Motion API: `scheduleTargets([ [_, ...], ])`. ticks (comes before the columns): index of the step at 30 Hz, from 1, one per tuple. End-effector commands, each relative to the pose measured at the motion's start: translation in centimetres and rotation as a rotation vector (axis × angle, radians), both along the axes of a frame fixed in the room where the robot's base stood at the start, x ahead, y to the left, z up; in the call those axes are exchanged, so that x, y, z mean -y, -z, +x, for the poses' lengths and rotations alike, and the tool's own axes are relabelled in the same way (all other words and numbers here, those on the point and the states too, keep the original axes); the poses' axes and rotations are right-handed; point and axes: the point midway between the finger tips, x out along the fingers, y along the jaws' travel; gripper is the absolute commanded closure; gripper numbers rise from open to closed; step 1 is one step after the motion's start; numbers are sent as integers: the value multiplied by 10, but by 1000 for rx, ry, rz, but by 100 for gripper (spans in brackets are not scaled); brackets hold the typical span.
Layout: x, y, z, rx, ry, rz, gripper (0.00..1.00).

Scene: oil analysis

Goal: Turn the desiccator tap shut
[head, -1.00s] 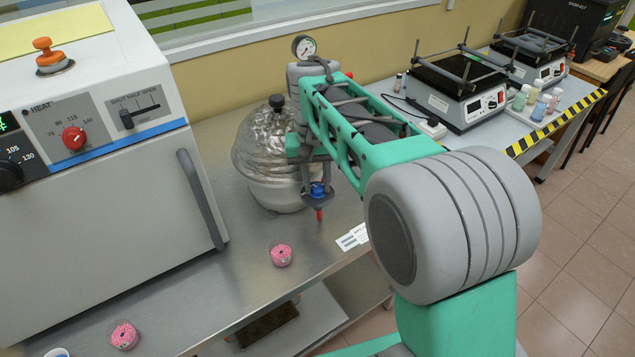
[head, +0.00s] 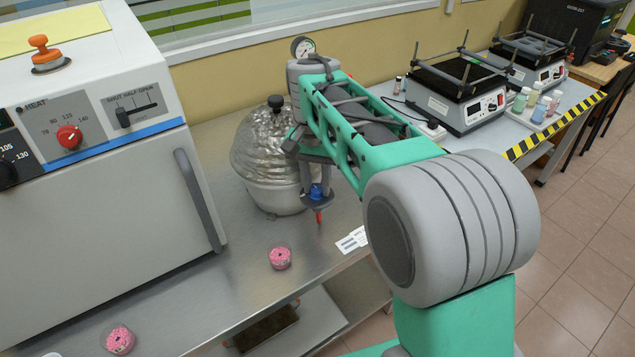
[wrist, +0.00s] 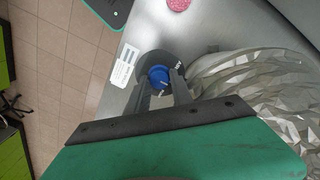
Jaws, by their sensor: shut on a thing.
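The glass desiccator (head: 272,150) stands on the steel bench, with a dark knob on its faceted lid. It also shows at the right of the wrist view (wrist: 255,85). The desiccator tap is a blue knob (head: 316,191) on a dark round plate, with a red tip below, in front of the desiccator. In the wrist view the blue tap (wrist: 158,76) lies between the two dark fingers of my gripper (wrist: 162,88). The fingers are closed against its sides. My arm covers part of the desiccator's right side in the head view.
A white oven (head: 100,190) with a grey handle fills the left. Two pink-topped rings, one near (head: 119,340) and one farther (head: 280,258), lie on the bench. A label card (head: 352,240) lies by its right edge. A gauge (head: 301,47) stands behind my arm.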

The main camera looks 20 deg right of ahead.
Motion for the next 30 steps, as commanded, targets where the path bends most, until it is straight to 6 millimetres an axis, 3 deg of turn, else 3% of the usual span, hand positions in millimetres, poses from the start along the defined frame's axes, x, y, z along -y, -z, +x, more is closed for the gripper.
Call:
scheduleTargets([
  [3, 0, -1, 0, 2, -1, 0, 100],
  [4, 0, -1, 0, 2, -1, 0, 71],
  [11, 0, 0, 0, 1, -1, 0, 52],
  [20, 0, -4, 1, 2, -1, 0, 51],
  [30, -3, -69, 3, 2, -1, 0, 51],
])
